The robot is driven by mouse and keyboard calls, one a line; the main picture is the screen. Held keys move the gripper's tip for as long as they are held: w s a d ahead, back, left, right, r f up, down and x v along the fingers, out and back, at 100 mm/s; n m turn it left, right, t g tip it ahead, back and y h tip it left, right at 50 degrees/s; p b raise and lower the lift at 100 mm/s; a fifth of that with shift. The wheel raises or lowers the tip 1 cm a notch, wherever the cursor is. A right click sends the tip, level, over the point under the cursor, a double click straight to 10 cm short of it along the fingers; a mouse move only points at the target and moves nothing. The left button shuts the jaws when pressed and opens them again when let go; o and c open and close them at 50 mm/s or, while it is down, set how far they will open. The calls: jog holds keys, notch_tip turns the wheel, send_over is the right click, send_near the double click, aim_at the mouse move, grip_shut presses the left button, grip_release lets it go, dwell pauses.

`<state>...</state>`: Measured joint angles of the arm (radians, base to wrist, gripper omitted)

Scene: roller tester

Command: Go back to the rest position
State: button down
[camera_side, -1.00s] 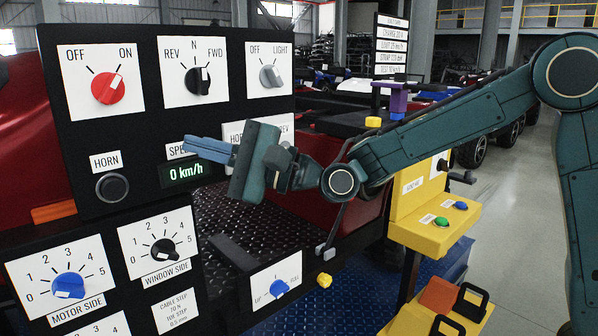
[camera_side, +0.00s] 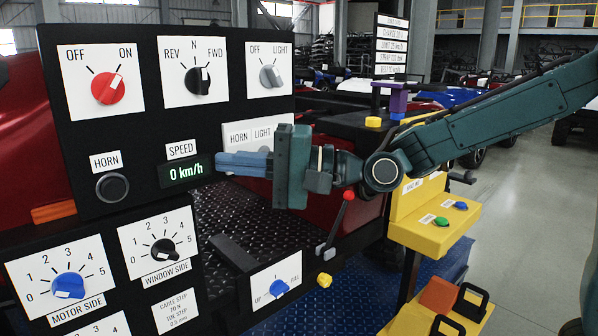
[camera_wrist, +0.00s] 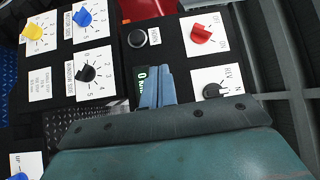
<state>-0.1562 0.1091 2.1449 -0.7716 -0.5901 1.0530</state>
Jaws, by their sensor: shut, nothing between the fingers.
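My gripper (camera_side: 240,163) is shut and empty in the side view. Its blue fingers point left, in front of the control panel near the speed display (camera_side: 185,171), which reads 0 km/h. In the wrist view, my gripper (camera_wrist: 157,78) shows its closed blue fingers over the panel and hides part of the speed display (camera_wrist: 140,85). I cannot tell from these views whether the fingertips touch the panel. My gripper covers part of the horn and light label plate (camera_side: 248,133).
The panel carries a red knob (camera_side: 107,88), a black REV/FWD knob (camera_side: 198,81), a grey light knob (camera_side: 271,76) and a horn button (camera_side: 112,187). A lever with a red top (camera_side: 347,196) stands below my arm. A yellow box (camera_side: 432,232) with buttons stands at right.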

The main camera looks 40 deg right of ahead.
jog(key=s+d+f+n+g+h, duration=0.2)
jog(key=s+d+f+h, duration=0.2)
jog(key=s+d, duration=0.3)
jog(key=s+d+f+n+g+h, duration=0.3)
jog(key=s+d, duration=0.5)
jog(key=s, duration=0.3)
jog(key=s+d+f+n+g+h, duration=0.2)
jog(key=s+d+f+h, duration=0.3)
jog(key=s+d, duration=0.3)
jog(key=shift+s+f+n+g+h, duration=0.25)
jog(key=shift+s+n+g+h, duration=0.15)
jog(key=shift+s+n+h, duration=0.25)
